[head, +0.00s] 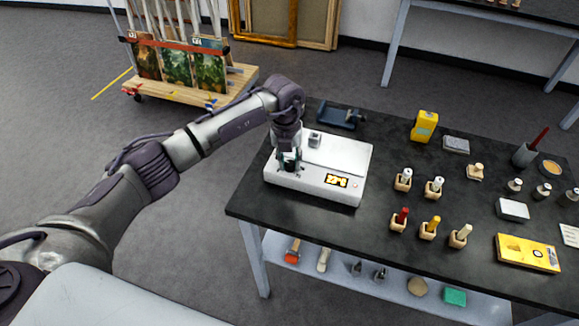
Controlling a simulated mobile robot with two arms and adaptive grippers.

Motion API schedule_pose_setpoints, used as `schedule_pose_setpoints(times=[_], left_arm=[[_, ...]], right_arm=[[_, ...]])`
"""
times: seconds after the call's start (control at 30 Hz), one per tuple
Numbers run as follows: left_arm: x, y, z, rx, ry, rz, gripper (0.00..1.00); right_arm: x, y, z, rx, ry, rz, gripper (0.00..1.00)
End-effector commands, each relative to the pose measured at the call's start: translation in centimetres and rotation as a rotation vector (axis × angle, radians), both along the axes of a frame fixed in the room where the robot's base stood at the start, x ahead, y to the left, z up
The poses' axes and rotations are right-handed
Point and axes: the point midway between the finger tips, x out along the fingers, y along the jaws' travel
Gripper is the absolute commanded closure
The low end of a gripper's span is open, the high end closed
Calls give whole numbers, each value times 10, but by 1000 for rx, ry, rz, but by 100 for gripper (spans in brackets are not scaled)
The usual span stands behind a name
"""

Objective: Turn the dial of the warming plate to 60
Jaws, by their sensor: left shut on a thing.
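The warming plate (338,152) is a white box at the left end of the dark table. A small orange-lit display (337,181) is on its front; its digits are too small to read surely. My left gripper (289,164) points down at the plate's left front part. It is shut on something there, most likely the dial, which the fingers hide. A small grey block (314,139) sits on top of the plate, just right of the gripper. My right gripper is not in view.
A blue-grey clamp-like device (340,115) stands behind the plate. Several wooden blocks with coloured bottles, a yellow device (424,126) and a yellow box (527,253) are to the right. A shelf (330,279) below holds tools.

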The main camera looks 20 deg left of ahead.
Motion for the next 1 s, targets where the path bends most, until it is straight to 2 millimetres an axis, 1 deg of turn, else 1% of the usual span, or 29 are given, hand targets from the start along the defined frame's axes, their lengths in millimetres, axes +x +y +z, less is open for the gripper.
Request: schedule_pose_setpoints(times=[0.03, 0.3, 0.7, 1.0], left_arm=[[2, 1, -3, 1, -6, -42, 100], [2, 1, -3, 2, -6, -298, 100], [3, -1, -2, 0, -6, -678, 100], [3, -1, -2, 2, -5, -963, 100]], right_arm=[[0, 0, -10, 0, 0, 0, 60], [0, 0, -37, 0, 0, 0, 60], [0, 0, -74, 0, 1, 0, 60], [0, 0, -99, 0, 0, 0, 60]])
